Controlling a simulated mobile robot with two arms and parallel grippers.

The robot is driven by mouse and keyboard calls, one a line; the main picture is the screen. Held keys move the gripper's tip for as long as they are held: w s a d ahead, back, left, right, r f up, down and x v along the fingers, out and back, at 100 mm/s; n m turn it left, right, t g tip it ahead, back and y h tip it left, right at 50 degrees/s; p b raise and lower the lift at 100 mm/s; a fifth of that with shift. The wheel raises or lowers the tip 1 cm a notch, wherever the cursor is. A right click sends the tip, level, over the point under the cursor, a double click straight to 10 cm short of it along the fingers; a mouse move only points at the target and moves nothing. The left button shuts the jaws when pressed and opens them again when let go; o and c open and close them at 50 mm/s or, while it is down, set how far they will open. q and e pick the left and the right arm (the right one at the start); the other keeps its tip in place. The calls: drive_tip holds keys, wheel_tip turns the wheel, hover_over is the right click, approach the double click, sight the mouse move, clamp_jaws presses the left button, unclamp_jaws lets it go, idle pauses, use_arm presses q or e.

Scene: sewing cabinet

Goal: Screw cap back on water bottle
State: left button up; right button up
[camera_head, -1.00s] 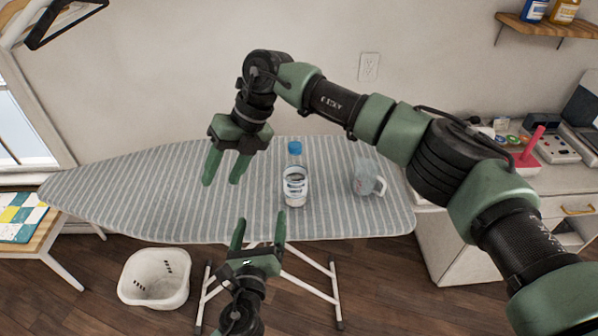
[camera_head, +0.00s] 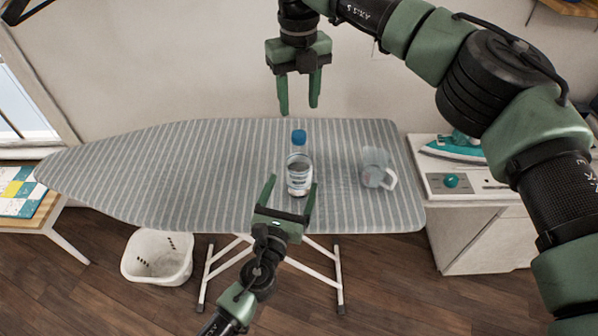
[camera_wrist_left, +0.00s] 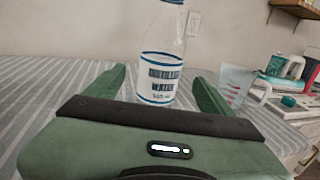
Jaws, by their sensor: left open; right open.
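The water bottle (camera_head: 299,172) stands upright on the striped ironing board (camera_head: 200,165). It is clear, with a white and blue label, and a blue cap (camera_head: 299,136) sits at its top; I cannot tell how tightly. My left gripper (camera_head: 292,188) is open, its fingers at either side of the bottle's lower part. In the left wrist view the bottle (camera_wrist_left: 162,60) stands between and beyond the fingers, its top cut off. I cannot tell whether the fingers touch it. My right gripper (camera_head: 299,110) is open and empty, pointing down above the bottle and apart from the cap.
A clear measuring jug (camera_head: 374,168) stands on the board right of the bottle. A teal iron (camera_head: 455,148) is on the cabinet at the right. A white basket (camera_head: 157,258) is on the floor. The board's left half is clear.

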sight(299, 168)
use_arm(q)
drive_tip(key=x, duration=0.7)
clamp_jaws()
